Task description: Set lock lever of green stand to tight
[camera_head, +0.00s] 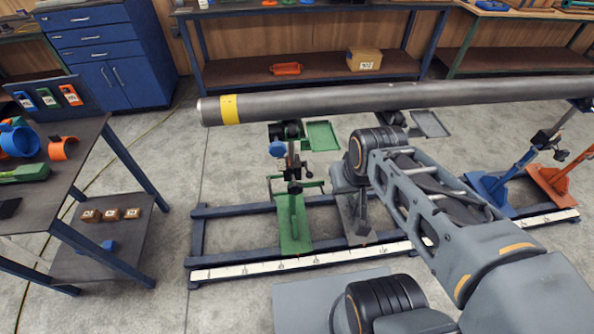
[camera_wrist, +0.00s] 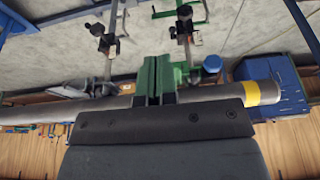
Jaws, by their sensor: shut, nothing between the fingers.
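The green stand (camera_head: 293,222) stands on the blue rail frame below the left part of the long grey pipe (camera_head: 350,100). Its post carries a blue knob (camera_head: 277,148) and dark clamp parts (camera_head: 294,172). Which small part is the lock lever, and how it is set, I cannot tell. In the wrist view, which looks upside down, the blue knob (camera_wrist: 212,62) and a dark knob (camera_wrist: 184,12) show beyond my gripper (camera_wrist: 156,62). The fingers are close together and empty, in front of the pipe (camera_wrist: 215,92). In the head view my arm hides the fingertips.
A grey stand (camera_head: 357,222) is close to the right of the green one. Blue (camera_head: 490,188) and orange (camera_head: 555,182) stands are farther right. A dark table (camera_head: 75,150) with clamps is at left. Clear floor lies between table and frame.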

